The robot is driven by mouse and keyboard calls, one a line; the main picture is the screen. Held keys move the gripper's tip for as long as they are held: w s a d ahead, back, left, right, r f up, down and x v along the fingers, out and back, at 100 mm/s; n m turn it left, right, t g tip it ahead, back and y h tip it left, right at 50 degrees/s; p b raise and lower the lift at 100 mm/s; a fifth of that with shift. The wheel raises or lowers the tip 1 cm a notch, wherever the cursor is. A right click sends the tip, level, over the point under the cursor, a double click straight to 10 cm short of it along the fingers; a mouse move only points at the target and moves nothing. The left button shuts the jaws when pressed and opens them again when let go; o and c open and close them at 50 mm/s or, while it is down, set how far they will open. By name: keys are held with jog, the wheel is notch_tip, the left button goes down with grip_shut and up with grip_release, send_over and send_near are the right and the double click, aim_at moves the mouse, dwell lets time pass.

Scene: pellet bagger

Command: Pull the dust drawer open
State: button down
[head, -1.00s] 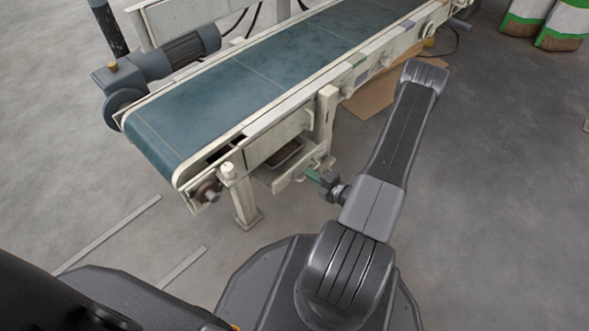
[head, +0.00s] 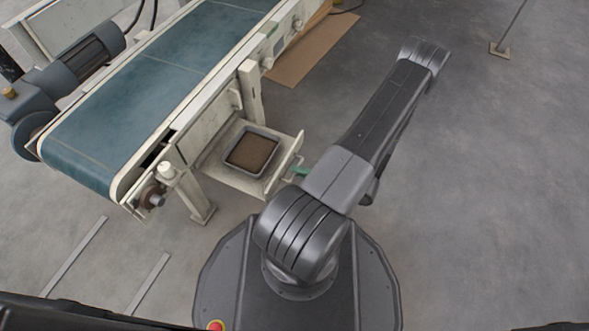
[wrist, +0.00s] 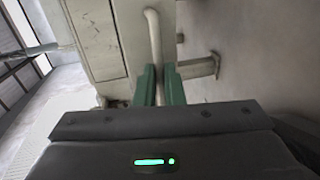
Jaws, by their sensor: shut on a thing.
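The dust drawer (head: 228,174) stands well out from under the conveyor in the head view, a pale tray with a raised front panel. A square grey pan (head: 240,167) of brown dust sits in it. My gripper (head: 300,172), mostly hidden behind my arm in the head view, is at the front panel's outer side. In the wrist view my gripper's green fingers (wrist: 160,75) are shut around the pale bar handle (wrist: 154,35) of the drawer. The grip on the handle is hidden in the head view.
The conveyor (head: 150,75) with its blue-green belt stands above and left of the drawer. A conveyor leg (head: 200,205) stands just left of the drawer. A flat cardboard sheet (head: 312,52) lies on the floor behind.

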jog(key=c, duration=1.5)
grip_release()
jog(key=shift+c, duration=0.2)
jog(key=shift+d, duration=0.1)
jog(key=p+v, duration=0.4)
jog(key=v, duration=0.9)
jog(key=shift+d, duration=0.35)
jog(key=shift+s+a, duration=0.1)
jog(key=b+x, duration=0.4)
jog(key=x, duration=0.9)
jog(key=shift+a, duration=0.35)
